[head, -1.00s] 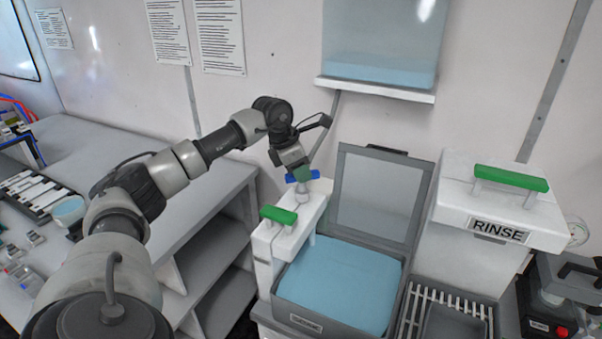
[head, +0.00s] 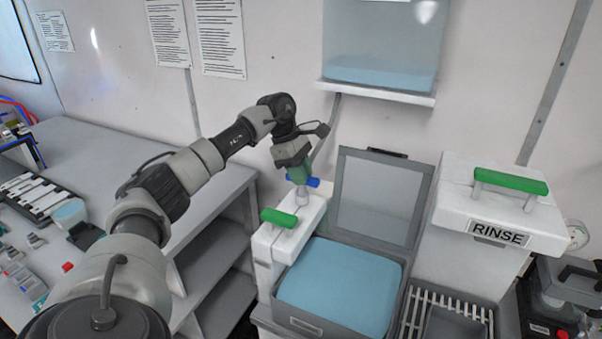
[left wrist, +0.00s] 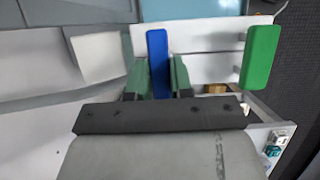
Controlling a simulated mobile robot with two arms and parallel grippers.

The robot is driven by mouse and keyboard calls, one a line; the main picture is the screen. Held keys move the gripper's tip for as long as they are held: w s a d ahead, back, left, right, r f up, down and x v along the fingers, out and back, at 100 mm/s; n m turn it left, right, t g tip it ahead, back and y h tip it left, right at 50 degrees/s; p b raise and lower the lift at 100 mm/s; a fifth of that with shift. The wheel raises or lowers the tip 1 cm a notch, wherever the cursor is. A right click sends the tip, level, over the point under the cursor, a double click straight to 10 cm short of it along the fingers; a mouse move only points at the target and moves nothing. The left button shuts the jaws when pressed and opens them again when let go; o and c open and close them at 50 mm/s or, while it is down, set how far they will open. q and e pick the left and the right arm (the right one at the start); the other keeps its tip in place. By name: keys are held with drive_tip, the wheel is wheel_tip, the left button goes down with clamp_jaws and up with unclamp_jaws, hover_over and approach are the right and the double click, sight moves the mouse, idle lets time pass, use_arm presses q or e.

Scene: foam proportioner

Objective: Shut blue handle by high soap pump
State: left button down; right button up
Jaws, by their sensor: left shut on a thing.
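The blue handle (head: 313,182) sits on top of the white soap pump housing (head: 311,207), under the hose from the wall tank. My left gripper (head: 299,179) reaches down onto it from above. In the left wrist view the blue handle (left wrist: 157,50) runs as a bar between the two green fingers of my left gripper (left wrist: 158,80), which is shut on it. In the head view the fingers hide part of the handle. My right gripper is not in view.
A green handle (head: 279,217) stands just in front of the blue one. Below right is a basin of blue liquid (head: 340,285) with its lid (head: 378,200) raised. A clear tank (head: 382,45) hangs on the wall above. A RINSE unit (head: 500,215) stands to the right.

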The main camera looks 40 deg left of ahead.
use_arm(q)
drive_tip(key=shift+r, duration=0.15)
idle(0.3)
drive_tip(key=c, duration=1)
unclamp_jaws()
drive_tip(key=shift+a+r, duration=0.2)
drive_tip(key=shift+r, duration=0.05)
drive_tip(key=b+v, duration=0.2)
drive_tip(key=v, duration=0.8)
